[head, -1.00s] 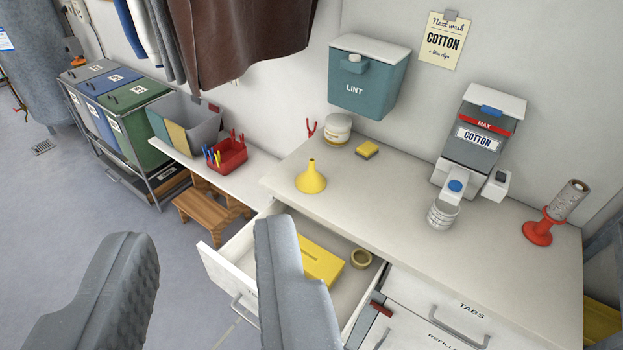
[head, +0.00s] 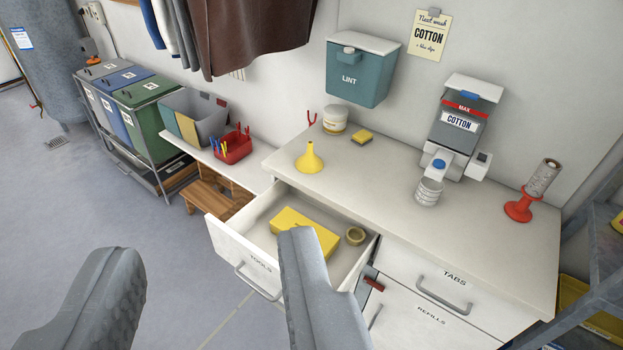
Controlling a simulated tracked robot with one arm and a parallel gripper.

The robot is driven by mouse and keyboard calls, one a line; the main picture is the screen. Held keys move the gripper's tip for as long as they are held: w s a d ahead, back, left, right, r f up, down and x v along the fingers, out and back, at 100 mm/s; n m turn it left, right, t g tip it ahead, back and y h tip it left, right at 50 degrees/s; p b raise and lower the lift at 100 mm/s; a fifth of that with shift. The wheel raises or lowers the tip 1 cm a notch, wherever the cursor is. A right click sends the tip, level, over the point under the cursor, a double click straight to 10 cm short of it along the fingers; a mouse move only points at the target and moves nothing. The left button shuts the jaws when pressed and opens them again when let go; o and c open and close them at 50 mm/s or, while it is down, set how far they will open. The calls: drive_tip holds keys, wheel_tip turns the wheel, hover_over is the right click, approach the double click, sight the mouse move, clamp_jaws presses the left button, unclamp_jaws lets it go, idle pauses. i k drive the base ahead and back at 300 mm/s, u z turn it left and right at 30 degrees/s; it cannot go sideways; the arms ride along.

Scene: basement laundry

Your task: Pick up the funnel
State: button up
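The yellow funnel (head: 309,160) stands on the white countertop (head: 400,190), wide end down and spout up, near the counter's left end. My gripper (head: 200,275) is in the foreground with its two grey fingers wide apart. It is empty and well short of the funnel, which appears above and to the right of the gap between the fingers. The right finger covers part of the open TOOLS drawer. The funnel is fully in view.
The open TOOLS drawer (head: 240,254) juts out below the funnel, holding a yellow box (head: 305,230) and a tape roll (head: 355,236). A yellow sponge (head: 361,137) and a white tub (head: 335,120) stand behind the funnel. A LINT bin (head: 358,78) hangs above.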

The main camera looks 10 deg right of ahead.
sight(309, 162)
drive_tip(key=z, duration=0.05)
drive_tip(key=k, duration=0.8)
drive_tip(key=u, duration=0.5)
drive_tip(key=i, duration=2.6)
drive_tip(key=z, duration=0.85)
